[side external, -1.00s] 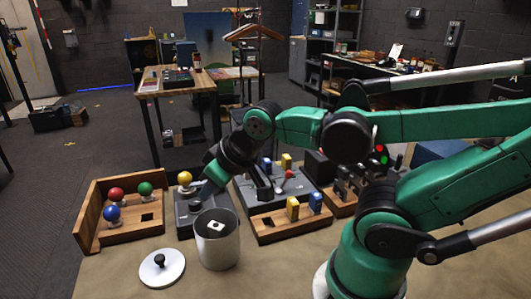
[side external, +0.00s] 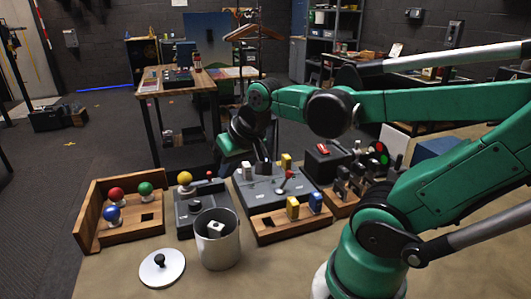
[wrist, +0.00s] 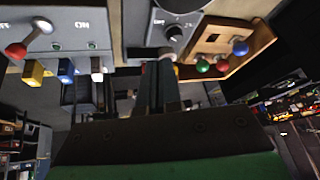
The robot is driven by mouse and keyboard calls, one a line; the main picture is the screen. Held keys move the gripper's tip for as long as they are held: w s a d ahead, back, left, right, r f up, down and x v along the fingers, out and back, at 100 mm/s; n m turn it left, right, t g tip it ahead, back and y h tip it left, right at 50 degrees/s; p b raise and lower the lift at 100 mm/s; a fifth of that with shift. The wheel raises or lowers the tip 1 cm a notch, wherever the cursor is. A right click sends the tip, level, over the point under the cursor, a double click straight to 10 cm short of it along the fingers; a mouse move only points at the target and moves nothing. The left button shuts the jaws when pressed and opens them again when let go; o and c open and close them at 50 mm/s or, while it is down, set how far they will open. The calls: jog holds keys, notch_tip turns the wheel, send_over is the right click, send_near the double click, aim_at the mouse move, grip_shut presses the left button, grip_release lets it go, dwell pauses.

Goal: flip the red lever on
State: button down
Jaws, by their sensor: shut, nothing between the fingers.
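The red lever (side external: 289,175) has a red ball on a metal stem and stands up from a grey box (side external: 268,197). In the wrist view, the red lever (wrist: 16,50) is at the upper left, beside an "ON" label on the grey plate (wrist: 110,20). My gripper (side external: 264,168) is shut and empty, just left of the lever at the box's far side. In the wrist view, my gripper (wrist: 163,62) points between the lever box and the dial box, apart from the lever. The fingertips are small and dark in the side view.
A dial box (side external: 188,212) with a yellow ball stands left of the lever box. A wooden tray (side external: 135,232) with coloured balls is further left. A metal can (side external: 217,250) and a lid (side external: 161,270) are in front. A yellow block (side external: 286,160) and a white block (side external: 247,170) line the lever box's far edge.

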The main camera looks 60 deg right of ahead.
aim_at(286, 180)
jog(key=s+d+m+g, duration=0.1)
jog(key=s+d+m, duration=0.2)
jog(key=d+m, duration=0.2)
jog(key=s+d+m+g, duration=0.1)
jog(key=s+d+m, duration=0.3)
jog(key=d+m, duration=0.2)
jog(key=s+d+r+m+g, duration=0.1)
jog(key=s+d+m, duration=0.2)
jog(key=d+m, duration=0.3)
jog(key=d, duration=0.3)
jog(key=shift+s+g+y, duration=0.3)
jog(key=shift+y, duration=0.1)
jog(key=f, duration=0.3)
jog(key=w+f, duration=0.1)
jog(key=f, duration=0.2)
jog(key=w+f, duration=0.1)
jog(key=f, duration=0.2)
jog(key=shift+f, duration=0.25)
jog(key=shift+w+a+r, duration=0.15)
jog(key=shift+a, duration=0.3)
jog(key=shift+w+a+r, duration=0.1)
jog(key=shift+a+r, duration=0.05)
jog(key=shift+a, duration=0.25)
jog(key=shift+w+a+r, duration=0.15)
jog(key=shift+a+r, duration=0.05)
jog(key=shift+a, duration=0.25)
jog(key=shift+w+a+r, duration=0.1)
jog(key=shift+a+r, duration=0.1)
jog(key=shift+a, duration=0.25)
